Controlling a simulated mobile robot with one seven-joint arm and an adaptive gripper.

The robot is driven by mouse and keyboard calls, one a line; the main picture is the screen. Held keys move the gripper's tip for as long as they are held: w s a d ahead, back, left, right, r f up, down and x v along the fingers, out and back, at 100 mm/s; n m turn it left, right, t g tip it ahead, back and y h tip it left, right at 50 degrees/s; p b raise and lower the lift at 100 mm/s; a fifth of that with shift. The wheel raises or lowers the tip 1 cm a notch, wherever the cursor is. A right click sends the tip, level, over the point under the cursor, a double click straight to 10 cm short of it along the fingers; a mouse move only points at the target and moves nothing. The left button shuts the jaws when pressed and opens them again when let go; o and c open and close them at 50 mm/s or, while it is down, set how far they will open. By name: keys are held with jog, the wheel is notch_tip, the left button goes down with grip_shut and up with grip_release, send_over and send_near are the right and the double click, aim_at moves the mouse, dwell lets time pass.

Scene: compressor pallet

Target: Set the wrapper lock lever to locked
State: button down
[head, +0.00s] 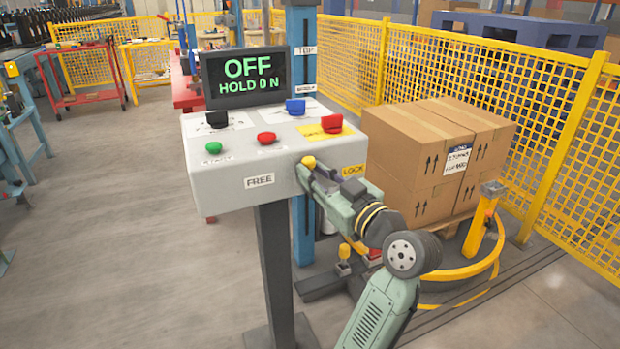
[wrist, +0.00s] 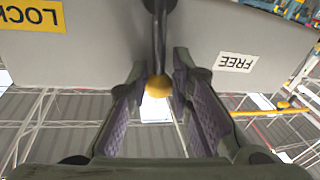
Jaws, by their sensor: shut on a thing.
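The wrapper lock lever (wrist: 159,42) is a dark rod with a yellow ball knob (wrist: 159,87) on the front of the grey control box. In the head view the knob (head: 309,162) shows at the box's front edge, between the FREE label (head: 259,182) and the LOCK label (head: 353,170). My gripper (head: 307,174) is at the lever and shut on it. In the wrist view, which is upside down, the lever and knob stand between my two fingers (wrist: 158,80). LOCK (wrist: 32,15) is on the left there and FREE (wrist: 236,62) on the right. Much of the lever is hidden in the head view.
The box top (head: 236,145) carries several coloured knobs and buttons, with a screen (head: 247,78) reading OFF and HOLD 0 N behind. Stacked cartons (head: 425,150) stand on a pallet at the right, before a yellow mesh fence (head: 580,145). The floor at left is clear.

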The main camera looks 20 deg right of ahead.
jog(key=shift+w+d+f+m+t+h, duration=0.25)
jog(key=shift+d+m, duration=0.5)
jog(key=shift+m, duration=0.8)
jog(key=shift+s+d+m+t+h, duration=0.3)
jog(key=shift+d+m, duration=0.4)
jog(key=shift+m, duration=0.9)
jog(key=shift+w+d+f+m+t+h, duration=0.15)
jog(key=shift+d+m+t+h, duration=0.2)
jog(key=shift+d+m, duration=0.8)
jog(key=shift+a+m, duration=0.35)
jog(key=shift+m, duration=0.15)
jog(key=c, duration=1.5)
grip_release()
jog(key=shift+o, duration=0.3)
jog(key=shift+f, duration=0.1)
send_near(326, 163)
jog(key=v, duration=0.6)
jog(key=shift+w+f, duration=0.1)
